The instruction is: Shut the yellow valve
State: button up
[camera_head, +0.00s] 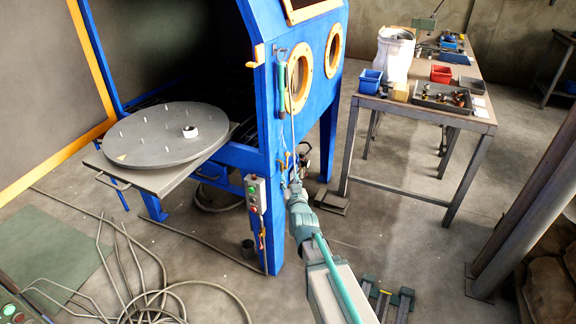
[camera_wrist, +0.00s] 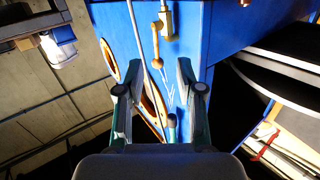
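The yellow valve (camera_head: 281,164) is a small yellow handle on the blue cabinet's front post. In the wrist view the yellow handle (camera_wrist: 157,47) stands at the top centre, beside a pale metal fitting, beyond my fingertips. My gripper (camera_head: 294,186) is just below and in front of the valve in the head view. In the wrist view my gripper (camera_wrist: 184,74) has its two fingers spread apart with nothing between them. I cannot see any contact with the valve. The forearm and wrist hide part of the post below.
The blue cabinet (camera_head: 245,158) has round yellow-rimmed windows and a thin hose down its post. A control box (camera_head: 256,194) hangs left of my gripper. A round turntable (camera_head: 155,134) sits further left. A workbench (camera_head: 470,113) stands at right. Cables (camera_head: 130,285) lie on the floor.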

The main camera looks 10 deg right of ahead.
aim_at(287, 157)
jog(key=shift+t, duration=0.5)
jog(key=w, duration=0.3)
jog(key=w+r, duration=0.1)
jog(key=w, duration=0.3)
jog(key=w+d, duration=0.1)
jog(key=w, duration=0.3)
jog(key=shift+r+p, duration=0.35)
jog(key=shift+p, duration=0.05)
jog(key=shift+c, duration=0.2)
grip_shut()
